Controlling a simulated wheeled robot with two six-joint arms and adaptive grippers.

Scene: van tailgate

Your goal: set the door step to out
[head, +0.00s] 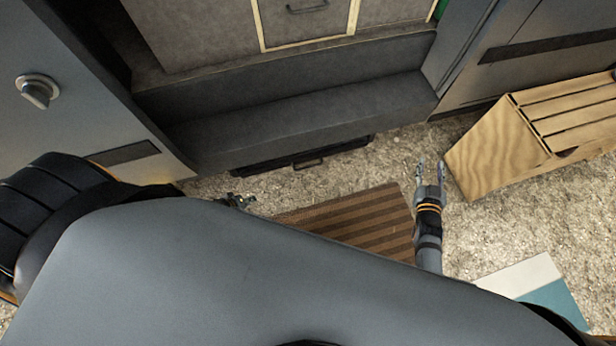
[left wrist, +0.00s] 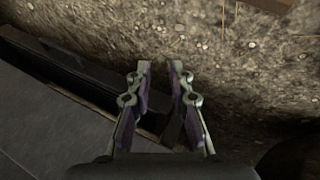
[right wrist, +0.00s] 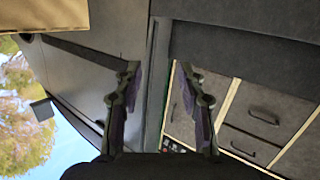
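The door step (head: 270,165) is a black slab low under the van's dark sill, with a small bar handle (head: 308,162) on its front. Only a narrow strip of it shows beyond the sill. My left gripper (head: 238,201) is low, in front of the step's left part, partly hidden behind my own arm. In the left wrist view its fingers (left wrist: 160,70) are partly open with a narrow gap, near a long dark edge that looks like the step (left wrist: 75,65). I cannot tell whether they touch it. My right gripper (head: 431,172) is open and empty, beside the wooden crate.
A wooden slatted crate (head: 495,148) stands on the gravel at the right. A brown striped mat (head: 350,225) lies before the step, and a teal and white board (head: 540,285) at lower right. Gravel is clear between step and mat. Cabinet drawers (right wrist: 255,130) are inside the van.

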